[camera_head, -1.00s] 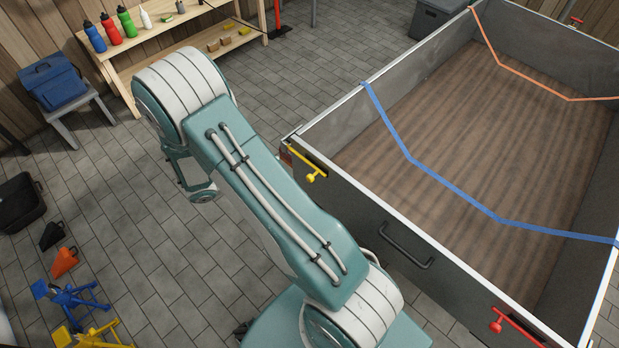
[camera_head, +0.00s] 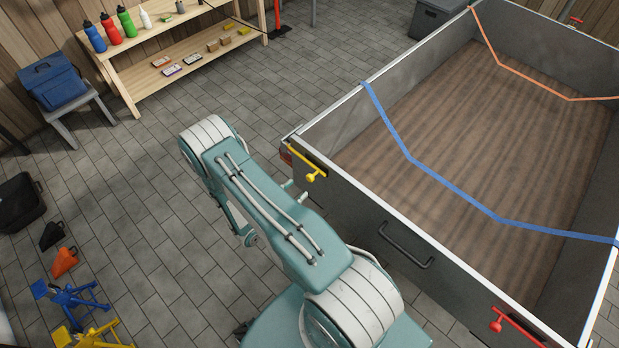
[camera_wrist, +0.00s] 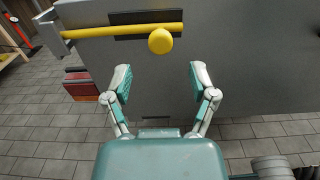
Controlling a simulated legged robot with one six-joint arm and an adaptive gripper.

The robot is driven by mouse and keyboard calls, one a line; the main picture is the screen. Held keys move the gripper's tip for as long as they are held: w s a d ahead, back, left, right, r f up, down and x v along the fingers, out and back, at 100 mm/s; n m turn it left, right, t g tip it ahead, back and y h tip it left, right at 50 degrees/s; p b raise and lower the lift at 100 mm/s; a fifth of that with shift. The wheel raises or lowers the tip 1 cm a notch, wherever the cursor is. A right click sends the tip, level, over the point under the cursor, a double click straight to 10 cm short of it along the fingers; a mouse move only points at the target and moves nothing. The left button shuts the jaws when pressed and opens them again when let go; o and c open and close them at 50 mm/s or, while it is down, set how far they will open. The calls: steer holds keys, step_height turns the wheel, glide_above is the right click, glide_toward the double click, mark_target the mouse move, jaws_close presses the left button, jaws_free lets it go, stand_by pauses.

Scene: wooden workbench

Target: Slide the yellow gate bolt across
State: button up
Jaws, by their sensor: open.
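The yellow gate bolt (camera_head: 308,165) is mounted at the near left corner of the grey trailer's tailgate (camera_head: 350,204). In the wrist view the yellow bolt (camera_wrist: 120,31) is a horizontal rod with a round knob (camera_wrist: 160,41), its left end at a grey bracket (camera_wrist: 50,33). My gripper (camera_wrist: 157,82) is open and empty. Its two fingers point at the tailgate, with the knob ahead and between their lines, apart from both fingertips.
A red bolt (camera_head: 497,325) sits at the tailgate's right end, with a dark handle (camera_head: 405,246) between. A red-orange light (camera_wrist: 82,86) is below the bracket. Blue and orange straps cross the trailer bed. A wooden bench (camera_head: 185,60) stands at the back left.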

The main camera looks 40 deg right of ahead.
mark_target(308, 180)
steer(key=d, duration=0.6)
steer(key=shift+w, duration=0.25)
jaws_close()
